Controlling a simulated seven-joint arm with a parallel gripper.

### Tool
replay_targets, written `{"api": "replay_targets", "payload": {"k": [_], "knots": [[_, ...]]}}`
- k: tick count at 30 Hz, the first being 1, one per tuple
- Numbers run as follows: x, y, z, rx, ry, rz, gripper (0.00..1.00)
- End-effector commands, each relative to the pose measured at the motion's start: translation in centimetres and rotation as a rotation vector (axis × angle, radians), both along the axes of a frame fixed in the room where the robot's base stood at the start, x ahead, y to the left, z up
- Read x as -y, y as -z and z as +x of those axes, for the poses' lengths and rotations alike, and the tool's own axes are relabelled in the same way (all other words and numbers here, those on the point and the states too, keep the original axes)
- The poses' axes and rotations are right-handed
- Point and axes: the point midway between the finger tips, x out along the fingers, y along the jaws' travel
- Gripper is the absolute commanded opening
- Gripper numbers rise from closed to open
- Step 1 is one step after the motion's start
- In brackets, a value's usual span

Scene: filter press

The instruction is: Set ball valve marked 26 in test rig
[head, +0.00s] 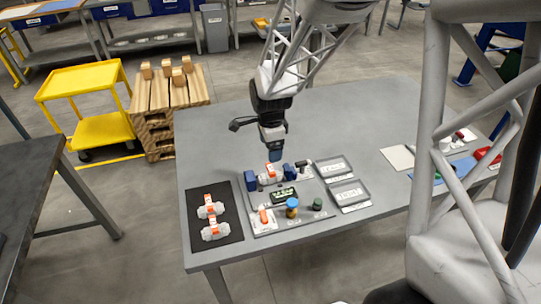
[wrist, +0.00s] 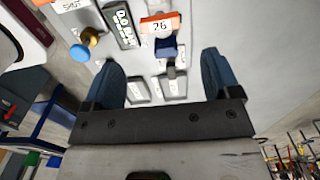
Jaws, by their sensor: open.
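The test rig (head: 256,226) is a light plate on the grey table. A white valve with an orange handle (head: 270,171) sits on it between two blue clamp blocks (head: 251,181). In the wrist view the orange handle (wrist: 160,24) reads 26 and lies beyond my fingertips, near the top edge. My gripper (head: 275,153) hangs just above and behind this valve. Its two blue fingers (wrist: 162,80) are spread apart with nothing between them, and I see no contact with the handle.
The rig also carries a lit display (head: 284,196), a blue-topped knob (head: 292,204), a green knob (head: 317,204) and an orange-handled part (head: 264,217). Two orange-handled valves (head: 210,208) lie on a black mat (head: 200,248) at left. Two grey trays (head: 348,195) lie at right.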

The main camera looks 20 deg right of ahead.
Motion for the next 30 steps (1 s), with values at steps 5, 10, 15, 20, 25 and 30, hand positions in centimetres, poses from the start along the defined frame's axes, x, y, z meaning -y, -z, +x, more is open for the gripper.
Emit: {"api": "replay_targets", "payload": {"k": [5, 10, 15, 20, 25, 30], "knots": [[0.0, -1.6, 0.0, 0.000, 0.000, 0.000, 0.83], [0.0, -2.1, 0.0, 0.000, 0.000, 0.000, 0.83], [0.0, -2.1, 0.0, 0.000, 0.000, 0.000, 0.83], [0.0, -2.1, 0.0, 0.000, 0.000, 0.000, 0.83], [0.0, -2.1, 0.0, 0.000, 0.000, 0.000, 0.83], [0.0, -2.4, -0.1, 0.002, -0.009, 0.000, 0.83]]}}
